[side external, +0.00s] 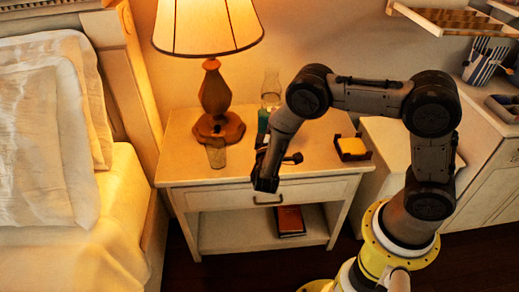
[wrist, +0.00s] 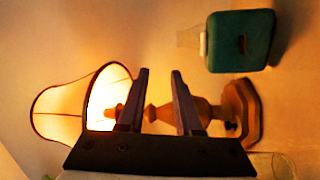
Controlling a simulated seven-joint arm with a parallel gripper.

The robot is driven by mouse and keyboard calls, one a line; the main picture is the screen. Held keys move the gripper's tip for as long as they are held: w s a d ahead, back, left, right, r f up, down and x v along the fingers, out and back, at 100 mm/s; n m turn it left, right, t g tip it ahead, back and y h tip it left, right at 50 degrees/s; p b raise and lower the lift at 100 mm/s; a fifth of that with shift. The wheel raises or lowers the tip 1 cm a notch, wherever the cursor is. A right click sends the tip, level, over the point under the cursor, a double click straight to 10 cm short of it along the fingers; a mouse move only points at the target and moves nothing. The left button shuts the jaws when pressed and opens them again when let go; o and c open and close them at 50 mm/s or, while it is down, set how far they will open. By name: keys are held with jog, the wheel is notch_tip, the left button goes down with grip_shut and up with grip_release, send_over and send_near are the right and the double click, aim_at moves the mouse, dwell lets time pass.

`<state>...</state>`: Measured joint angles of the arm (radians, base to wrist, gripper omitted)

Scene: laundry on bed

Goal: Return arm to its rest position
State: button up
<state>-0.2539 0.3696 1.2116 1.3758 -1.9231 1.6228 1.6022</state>
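My arm is bent in an arch. My gripper (side external: 266,184) hangs at the front edge of the white nightstand (side external: 185,165), in front of the drawer in the side external view. In the wrist view, my gripper (wrist: 160,73) shows two dark fingers standing apart, with nothing held between them. The lit table lamp (side external: 212,92) stands on the nightstand to the left of my gripper. It appears sideways behind the fingers in the wrist view (wrist: 85,103).
A teal bottle (wrist: 240,40) with a clear neck stands behind my arm. A small glass (side external: 216,153) is by the lamp. A dark holder with a yellow item (side external: 353,146) sits right. A red book (side external: 290,220) lies on the lower shelf. A bed (side external: 110,225) is left.

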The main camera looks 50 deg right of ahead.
jog(key=s+d+r+m+g+h, duration=0.1)
jog(key=d+r+m+g, duration=0.15)
jog(key=r, duration=0.35)
jog(key=s+d+r+m+g+h, duration=0.1)
jog(key=d+r+m+g, duration=0.15)
jog(key=r, duration=0.35)
jog(key=s+d+r+m+g+y, duration=0.3)
jog(key=s+r+m+g+y, duration=0.15)
jog(key=s+r, duration=0.55)
jog(key=s+a+y, duration=0.3)
jog(key=s+y, duration=0.1)
jog(key=s, duration=0.3)
jog(key=s+a+y, duration=0.3)
jog(key=s+a, duration=0.1)
jog(key=s, duration=0.4)
jog(key=a+f+n+t+y, duration=0.1)
jog(key=a+n+t+y, duration=0.1)
jog(key=a, duration=0.3)
jog(key=s+a+f+n+t+y, duration=0.1)
jog(key=a+f+n+t+y, duration=0.1)
jog(key=a, duration=0.4)
jog(key=shift+f+n+y, duration=0.25)
jog(key=shift+n+y, duration=0.3)
jog(key=shift+y, duration=0.7)
